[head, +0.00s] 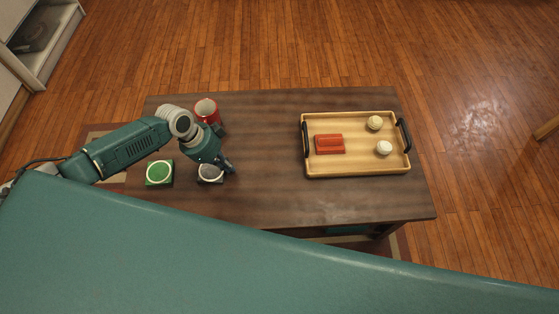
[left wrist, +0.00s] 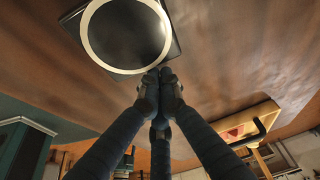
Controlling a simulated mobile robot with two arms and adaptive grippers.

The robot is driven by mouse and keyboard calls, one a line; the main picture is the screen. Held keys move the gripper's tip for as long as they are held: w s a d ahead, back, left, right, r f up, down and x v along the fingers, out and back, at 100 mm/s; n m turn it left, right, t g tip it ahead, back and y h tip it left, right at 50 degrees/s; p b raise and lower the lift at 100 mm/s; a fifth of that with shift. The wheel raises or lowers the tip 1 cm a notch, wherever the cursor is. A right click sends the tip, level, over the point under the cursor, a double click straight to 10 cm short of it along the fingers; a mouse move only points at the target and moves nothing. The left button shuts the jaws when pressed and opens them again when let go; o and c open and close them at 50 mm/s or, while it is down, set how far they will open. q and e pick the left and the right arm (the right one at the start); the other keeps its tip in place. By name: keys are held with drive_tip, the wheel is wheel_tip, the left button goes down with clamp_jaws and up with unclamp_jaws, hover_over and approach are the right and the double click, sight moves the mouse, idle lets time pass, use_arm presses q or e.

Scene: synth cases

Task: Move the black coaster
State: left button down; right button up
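The black coaster (head: 211,179) is a square with a pale ring around a dark disc. It is at the left part of the brown table, right of a green coaster (head: 159,172). In the left wrist view the black coaster (left wrist: 125,35) fills the upper left. My left gripper (head: 230,169) is low beside its right edge. In the left wrist view the fingertips (left wrist: 159,76) are drawn together at the coaster's lower edge, with nothing clearly between them. Whether they touch the coaster cannot be told. My right gripper is in neither view.
A red mug (head: 206,109) stands behind the black coaster, close to my left wrist. A wooden tray (head: 357,174) with dark handles is on the right, holding a red block (head: 329,144) and two pale round items (head: 375,123). The table's middle (head: 262,150) is clear.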

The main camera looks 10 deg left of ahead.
sight(214, 170)
use_arm(q)
drive_tip(key=shift+s+a, duration=0.15)
drive_tip(key=shift+a, duration=0.2)
drive_tip(key=v, duration=1.2)
